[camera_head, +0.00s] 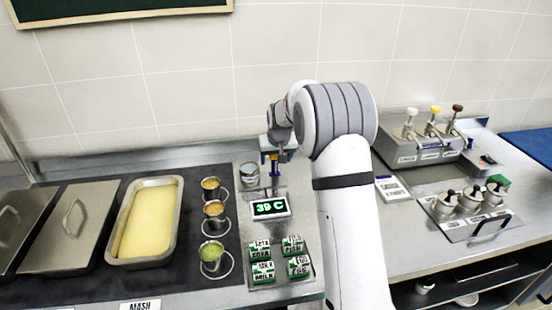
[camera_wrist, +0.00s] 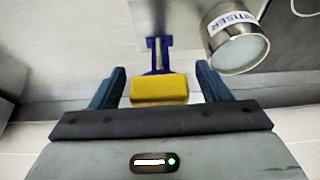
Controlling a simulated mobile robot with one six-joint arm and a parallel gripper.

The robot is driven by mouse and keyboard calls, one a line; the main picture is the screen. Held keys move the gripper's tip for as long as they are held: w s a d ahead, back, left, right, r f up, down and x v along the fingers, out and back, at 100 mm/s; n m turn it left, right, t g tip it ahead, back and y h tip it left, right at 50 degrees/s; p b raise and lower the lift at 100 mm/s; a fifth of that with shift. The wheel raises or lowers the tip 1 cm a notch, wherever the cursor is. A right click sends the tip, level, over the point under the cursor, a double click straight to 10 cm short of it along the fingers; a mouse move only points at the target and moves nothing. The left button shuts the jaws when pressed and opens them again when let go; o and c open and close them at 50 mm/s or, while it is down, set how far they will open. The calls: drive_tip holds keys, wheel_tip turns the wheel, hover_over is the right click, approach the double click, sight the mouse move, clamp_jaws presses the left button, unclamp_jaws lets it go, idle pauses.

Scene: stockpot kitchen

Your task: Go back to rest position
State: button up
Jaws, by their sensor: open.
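My gripper (camera_wrist: 163,82) is open in the wrist view, with one dark blue finger on each side. A yellow block with a blue stand (camera_wrist: 159,90) shows between the fingers, with gaps on both sides. How deep it sits between them I cannot tell. In the head view my arm reaches over the counter and bends down to the left. My gripper is partly hidden there, just above the small blue-and-yellow item (camera_head: 274,162). A metal pot labelled as sanitiser (camera_wrist: 238,45) is close to the right finger in the wrist view.
A display reading 39 C (camera_head: 270,207) stands in front of the item. Several green-labelled blocks (camera_head: 262,272), metal cups (camera_head: 211,257) and a yellow-filled pan (camera_head: 168,225) are nearby. A pump dispenser (camera_head: 430,150) stands right of my arm. The wall is behind.

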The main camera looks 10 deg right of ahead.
drive_tip(key=s+r, duration=1.1)
drive_tip(key=s, duration=0.3)
drive_tip(key=s+f+g, duration=0.2)
drive_tip(key=s+f, duration=0.1)
drive_tip(key=s, duration=2.6)
drive_tip(key=shift+b, duration=0.35)
